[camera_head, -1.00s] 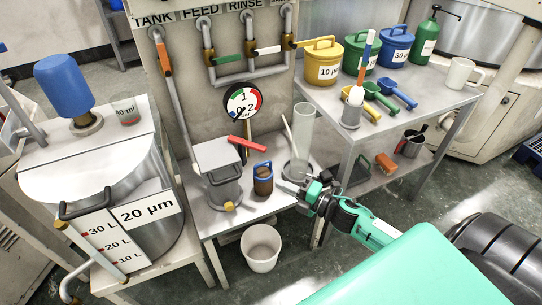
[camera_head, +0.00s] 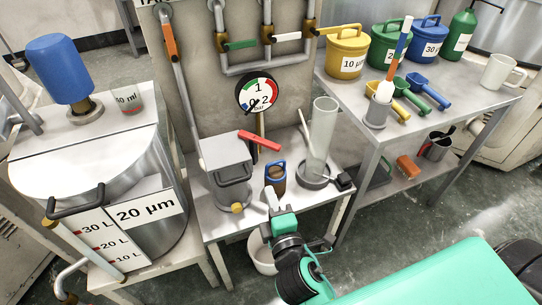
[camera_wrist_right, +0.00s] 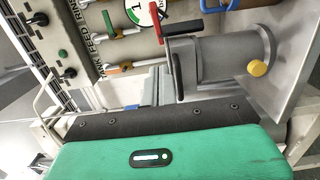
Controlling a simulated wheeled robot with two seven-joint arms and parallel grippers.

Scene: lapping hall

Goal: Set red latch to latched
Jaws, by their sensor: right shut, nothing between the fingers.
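The red latch (camera_head: 260,140) is a red bar lying roughly level at the upper right edge of a grey metal box (camera_head: 222,152), with a dark piece under it. In the right wrist view the red latch (camera_wrist_right: 180,28) shows near the top, beside a black bar and the grey body. My right gripper (camera_head: 270,197) is shut and empty, below and in front of the latch and apart from it, in front of the brown jar. My left gripper is not in view.
A brown jar with a blue handle (camera_head: 275,172) and a clear cylinder (camera_head: 322,130) stand right of the box. A pressure gauge (camera_head: 257,92) is behind. A white bucket (camera_head: 262,255) sits below, partly hidden by my arm.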

